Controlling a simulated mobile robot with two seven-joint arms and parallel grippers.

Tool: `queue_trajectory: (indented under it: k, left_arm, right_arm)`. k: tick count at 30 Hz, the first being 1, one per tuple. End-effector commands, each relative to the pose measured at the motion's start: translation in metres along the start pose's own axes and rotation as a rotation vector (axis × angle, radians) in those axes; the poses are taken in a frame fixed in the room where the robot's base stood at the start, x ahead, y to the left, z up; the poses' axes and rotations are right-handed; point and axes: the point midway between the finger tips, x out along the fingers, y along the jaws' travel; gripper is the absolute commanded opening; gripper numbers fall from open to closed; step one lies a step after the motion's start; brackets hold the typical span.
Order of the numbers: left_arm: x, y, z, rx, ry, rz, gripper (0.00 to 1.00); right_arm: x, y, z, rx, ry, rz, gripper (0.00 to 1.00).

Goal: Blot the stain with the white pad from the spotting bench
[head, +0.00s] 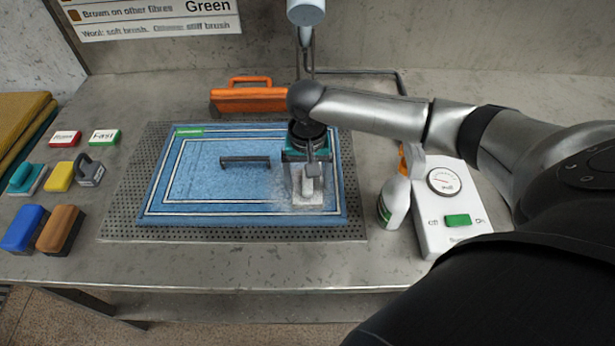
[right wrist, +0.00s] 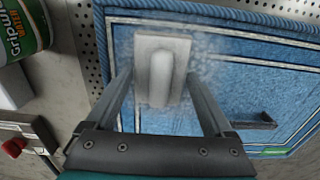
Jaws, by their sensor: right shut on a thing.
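The white pad (head: 312,202) lies flat on the right part of the blue rug (head: 200,185). My right gripper (head: 309,178) reaches down over it, shut on its raised grip. In the right wrist view the pad (right wrist: 180,48) shows between the two fingers, with its flat base against the rug (right wrist: 235,75). A pale, whitish patch (head: 283,198) spreads on the rug around the pad. Whatever lies directly under the pad is hidden. My left gripper is not in view.
The rug lies on a perforated plate (head: 125,215), with a dark bar (head: 245,161) on it. An orange case (head: 240,98) stands behind. A spray bottle (head: 394,203) and a white dial box (head: 448,215) stand at right. Coloured brushes and blocks (head: 58,177) sit at left.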

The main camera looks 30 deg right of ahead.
Motion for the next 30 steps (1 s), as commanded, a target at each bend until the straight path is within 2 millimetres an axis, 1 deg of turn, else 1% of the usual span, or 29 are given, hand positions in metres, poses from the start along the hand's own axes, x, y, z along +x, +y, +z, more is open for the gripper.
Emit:
queue_trajectory:
  k: [1,30]
  left_arm:
    - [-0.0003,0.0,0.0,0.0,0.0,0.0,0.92]
    - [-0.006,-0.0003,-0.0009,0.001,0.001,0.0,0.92]
  right_arm:
    - [0.0025,0.0001,0.0024,-0.002,-0.006,0.002,0.38]
    - [0.0048,0.0009,0.0037,-0.003,-0.009,0.005,0.38]
